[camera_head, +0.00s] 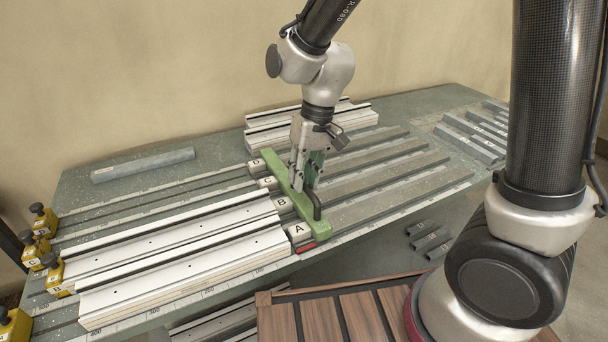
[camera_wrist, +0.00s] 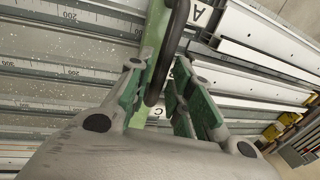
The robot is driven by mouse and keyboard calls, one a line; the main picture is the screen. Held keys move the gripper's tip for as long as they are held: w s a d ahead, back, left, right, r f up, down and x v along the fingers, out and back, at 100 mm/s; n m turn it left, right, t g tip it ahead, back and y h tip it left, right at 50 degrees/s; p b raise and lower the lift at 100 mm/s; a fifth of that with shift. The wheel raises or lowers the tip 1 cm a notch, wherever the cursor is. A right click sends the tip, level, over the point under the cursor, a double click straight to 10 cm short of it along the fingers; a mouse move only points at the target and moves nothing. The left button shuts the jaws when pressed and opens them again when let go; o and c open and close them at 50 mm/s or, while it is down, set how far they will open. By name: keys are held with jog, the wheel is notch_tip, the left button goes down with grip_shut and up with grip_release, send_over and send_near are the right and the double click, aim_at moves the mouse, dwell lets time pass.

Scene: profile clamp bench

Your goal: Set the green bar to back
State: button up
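The long green bar (camera_head: 278,172) lies across the bench rails, beside the white blocks lettered A (camera_head: 299,231), B (camera_head: 282,204), C (camera_head: 267,182) and D (camera_head: 256,165). A black bent handle (camera_head: 316,206) stands on the bar's near part. My gripper (camera_head: 307,186) points down over the bar. In the wrist view, its green-padded fingers (camera_wrist: 158,80) are apart, with the black handle (camera_wrist: 176,35) between them. Firm contact on the handle is not visible. The green bar (camera_wrist: 153,32) runs behind the fingers in that view.
White profiles (camera_head: 170,243) lie left of the bar in the A and B lanes. The C and D lanes look clear. Yellow clamps (camera_head: 40,220) line the left edge. A grey bar (camera_head: 143,165) lies at the back left, and more white profiles (camera_head: 325,120) at the back.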

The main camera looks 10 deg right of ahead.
grip_shut()
jog(key=w+d, duration=0.5)
jog(key=d, duration=1.2)
jog(key=w+d, duration=0.6)
jog(key=d, duration=1.1)
jog(key=w+d, duration=0.6)
jog(key=d, duration=1.2)
jog(key=shift+r, duration=0.1)
jog(key=o, duration=0.5)
grip_release()
jog(key=shift+d, duration=0.15)
